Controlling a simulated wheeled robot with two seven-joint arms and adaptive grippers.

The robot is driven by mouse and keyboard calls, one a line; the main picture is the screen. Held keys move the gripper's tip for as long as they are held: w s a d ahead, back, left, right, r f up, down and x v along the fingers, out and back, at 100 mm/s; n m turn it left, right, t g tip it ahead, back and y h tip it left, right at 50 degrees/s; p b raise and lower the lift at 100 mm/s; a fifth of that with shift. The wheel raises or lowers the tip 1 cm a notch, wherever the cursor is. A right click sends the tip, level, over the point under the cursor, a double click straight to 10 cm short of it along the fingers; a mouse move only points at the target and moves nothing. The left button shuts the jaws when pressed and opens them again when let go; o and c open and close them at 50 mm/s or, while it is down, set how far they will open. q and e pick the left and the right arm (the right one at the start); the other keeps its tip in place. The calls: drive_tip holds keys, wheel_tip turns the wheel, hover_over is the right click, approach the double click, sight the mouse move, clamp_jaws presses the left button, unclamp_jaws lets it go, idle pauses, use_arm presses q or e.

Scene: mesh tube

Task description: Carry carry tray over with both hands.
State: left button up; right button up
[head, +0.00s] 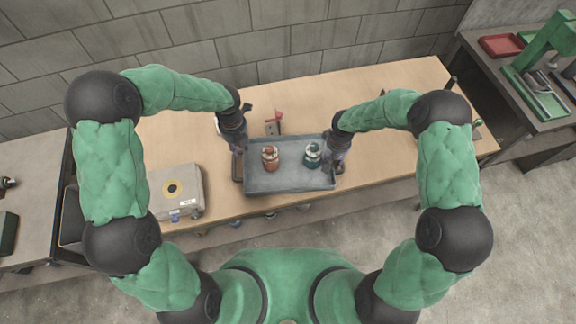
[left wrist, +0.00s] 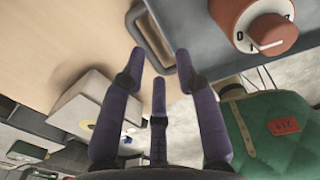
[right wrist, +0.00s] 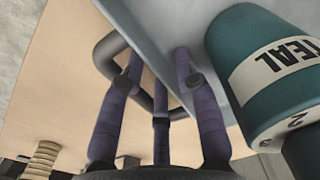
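The grey-blue carry tray (head: 290,182) is on the wooden table near its front edge, with a dark handle at each short end. An orange-red canister (head: 270,160) and a teal canister (head: 312,156) stand upright in it. My left gripper (left wrist: 160,55) is open, its fingertips at the left handle (left wrist: 152,38). My right gripper (right wrist: 160,55) is open, its fingers around the right handle (right wrist: 103,56). Whether the fingers touch the handles is unclear. In the head view, my wrists partly hide both handles.
A beige case (head: 178,190) with a yellow disc sits on the table (head: 400,85), left of the tray. A small red item (head: 274,120) is behind the tray. A side bench at right holds a red tray (head: 500,45) and green machine (head: 545,55). Table right of my arm looks mostly clear.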

drive_tip(key=shift+r, duration=0.15)
use_arm(q)
drive_tip(key=shift+r, duration=0.95)
use_arm(e)
wheel_tip(320, 180, up, 12)
